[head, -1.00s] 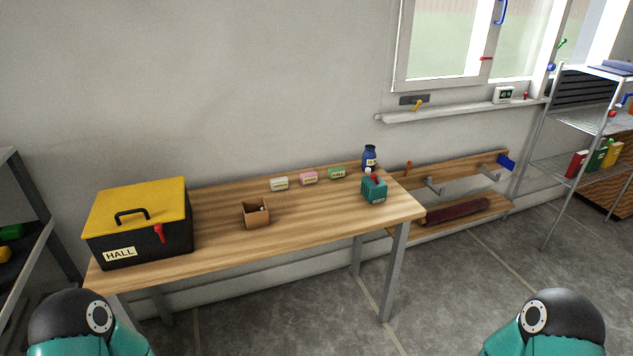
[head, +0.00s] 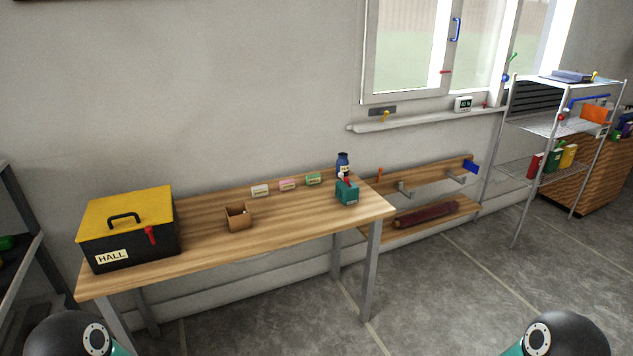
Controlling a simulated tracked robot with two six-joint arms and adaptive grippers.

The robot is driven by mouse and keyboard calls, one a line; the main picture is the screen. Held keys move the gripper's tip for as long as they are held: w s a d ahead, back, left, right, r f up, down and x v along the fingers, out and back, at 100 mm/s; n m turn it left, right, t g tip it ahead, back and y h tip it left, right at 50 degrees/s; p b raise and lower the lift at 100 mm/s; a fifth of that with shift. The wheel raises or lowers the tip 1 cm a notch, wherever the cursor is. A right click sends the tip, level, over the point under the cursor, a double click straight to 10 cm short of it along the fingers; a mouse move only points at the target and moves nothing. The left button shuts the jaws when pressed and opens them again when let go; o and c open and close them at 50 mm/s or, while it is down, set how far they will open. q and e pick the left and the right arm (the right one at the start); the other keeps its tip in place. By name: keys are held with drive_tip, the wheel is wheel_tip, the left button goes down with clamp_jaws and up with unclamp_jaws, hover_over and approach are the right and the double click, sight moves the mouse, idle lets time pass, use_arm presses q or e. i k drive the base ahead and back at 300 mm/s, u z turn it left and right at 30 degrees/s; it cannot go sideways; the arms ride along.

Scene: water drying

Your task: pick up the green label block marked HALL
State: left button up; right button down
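The green label block (head: 313,179) lies near the back edge of the wooden table, right of a pink label block (head: 288,185) and a white one (head: 260,191). Its marking is too small to read for certain in this view. A black toolbox (head: 128,236) with a yellow lid at the table's left end carries a tag reading HALL. Neither of my grippers is in view; only rounded parts of my arms show at the bottom corners, well away from the table.
The wooden table (head: 280,233) also holds an open brown box (head: 238,217), a teal container (head: 347,192) and a blue bottle (head: 343,163) close to the green block. The grey floor in front is clear.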

sight(311, 179)
drive_tip(key=z, duration=0.05)
drive_tip(key=i, duration=1.1)
drive_tip(key=u, duration=2.65)
drive_tip(key=k, duration=1.45)
drive_tip(key=z, duration=0.1)
